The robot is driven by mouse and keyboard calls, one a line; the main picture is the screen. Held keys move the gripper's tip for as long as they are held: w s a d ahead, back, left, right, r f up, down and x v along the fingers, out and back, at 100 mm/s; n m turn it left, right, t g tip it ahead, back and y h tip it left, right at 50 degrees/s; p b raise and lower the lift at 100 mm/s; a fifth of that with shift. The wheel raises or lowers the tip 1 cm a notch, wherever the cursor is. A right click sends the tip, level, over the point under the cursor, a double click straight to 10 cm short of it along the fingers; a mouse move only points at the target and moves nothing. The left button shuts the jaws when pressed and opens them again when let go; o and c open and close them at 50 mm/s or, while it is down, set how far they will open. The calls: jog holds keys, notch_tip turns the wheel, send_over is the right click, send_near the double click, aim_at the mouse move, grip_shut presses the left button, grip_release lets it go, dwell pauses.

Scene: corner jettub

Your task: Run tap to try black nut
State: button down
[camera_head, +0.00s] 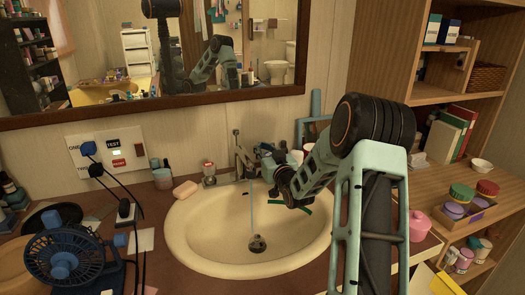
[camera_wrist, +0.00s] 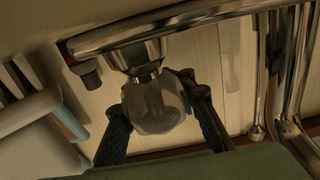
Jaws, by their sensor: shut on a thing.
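The chrome tap (camera_head: 243,158) stands at the back of the cream basin (camera_head: 185,235). A thin pale stream, like running water (camera_head: 252,205), drops from it to the dark drain (camera_head: 257,245). My gripper (camera_head: 262,158) reaches the tap from the right, partly hidden by its own links. In the wrist view my gripper (camera_wrist: 160,112) is shut on a translucent tap knob (camera_wrist: 154,104), one dark finger on each side. A chrome collar (camera_wrist: 137,57) joins the knob to the chrome pipe (camera_wrist: 190,23). A dark stub (camera_wrist: 88,72) sits by the pipe; I cannot tell whether it is the black nut.
A soap bar (camera_head: 185,190) and a small jar (camera_head: 209,173) stand at the basin's left rim. A blue fan (camera_head: 65,260) and cables are at the front left. A mirror (camera_head: 110,60) hangs behind. Shelves (camera_head: 440,95) and a pink pot (camera_head: 417,224) are at the right.

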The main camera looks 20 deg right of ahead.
jog(key=shift+s+d+f+m+h+b, duration=0.1)
jog(key=shift+d+m+h+b, duration=0.15)
jog(key=shift+m+h+b, duration=0.5)
jog(key=shift+d+f+m+h+b, duration=0.1)
jog(key=shift+d+m+h+b, duration=0.25)
jog(key=shift+h+b, duration=0.7)
jog(key=shift+s+d+r+m+g+h+b, duration=0.15)
jog(key=shift+m+g+h+b, duration=0.2)
jog(key=shift+h, duration=0.2)
jog(key=shift+w+d+m+g+h+b, duration=0.1)
jog(key=shift+m+g+h+b, duration=0.1)
jog(key=shift+m+h, duration=0.3)
jog(key=shift+d+h, duration=0.1)
jog(key=shift+h, duration=0.15)
jog(key=c, duration=1.8)
grip_release()
jog(key=shift+s, duration=0.1)
jog(key=shift+o, duration=0.2)
jog(key=shift+r+n+y+p, duration=0.15)
jog(key=shift+n+y+p, duration=0.1)
jog(key=shift+y+p, duration=0.2)
